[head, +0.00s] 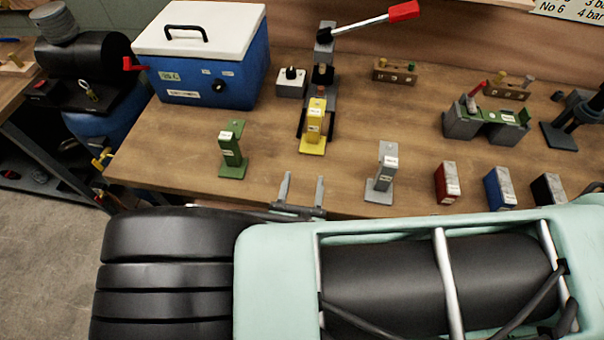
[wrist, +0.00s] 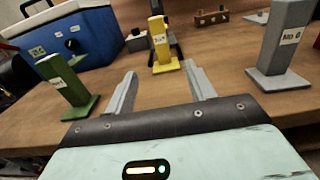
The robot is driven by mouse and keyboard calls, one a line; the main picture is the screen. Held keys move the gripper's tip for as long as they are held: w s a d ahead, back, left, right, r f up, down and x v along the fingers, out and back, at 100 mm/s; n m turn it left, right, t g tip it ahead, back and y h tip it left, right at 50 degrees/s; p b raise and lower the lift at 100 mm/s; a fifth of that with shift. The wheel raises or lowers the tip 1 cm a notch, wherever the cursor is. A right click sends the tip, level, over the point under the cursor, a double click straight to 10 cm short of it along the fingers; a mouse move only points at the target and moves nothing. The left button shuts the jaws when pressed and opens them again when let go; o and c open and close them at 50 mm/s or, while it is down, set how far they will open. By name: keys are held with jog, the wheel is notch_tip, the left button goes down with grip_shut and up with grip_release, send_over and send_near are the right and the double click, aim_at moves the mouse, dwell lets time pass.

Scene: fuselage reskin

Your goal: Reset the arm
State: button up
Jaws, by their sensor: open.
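My gripper (head: 300,194) shows in the head view at the front edge of the wooden workbench (head: 185,150). Its two grey fingers are apart with nothing between them. In the wrist view my gripper (wrist: 160,85) is also open and empty, its fingers pointing over the bench. The yellow stand (head: 314,125) is ahead of the fingers and shows beyond them in the wrist view (wrist: 161,45). The green stand (head: 232,150) is to the left of the fingers and the grey stand (head: 384,172) to the right. None of them touches my gripper.
A blue cooler box (head: 205,75) with a white lid stands at back left. A lever press (head: 326,45) with a red handle stands behind the yellow stand. Red (head: 447,183), blue (head: 499,188) and black (head: 547,189) blocks line the front right. Bare bench lies between the stands.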

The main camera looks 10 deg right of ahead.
jog(key=s+d+r+m+g+h+b, duration=0.2)
jog(key=s+d+r+m+g+h, duration=0.3)
jog(key=d+r+m+g, duration=0.6)
jog(key=s+a+r+m+g+y+b, duration=0.1)
jog(key=s+r+m+g+y+b, duration=0.2)
jog(key=m, duration=1)
jog(key=shift+s+a+r+m+g+y, duration=0.35)
jog(key=shift+s+r+g+y, duration=1.35)
jog(key=shift+r+y, duration=1.55)
jog(key=shift+w+f+y, duration=0.1)
jog(key=shift+f+y, duration=0.45)
jog(key=shift+f, duration=0.1)
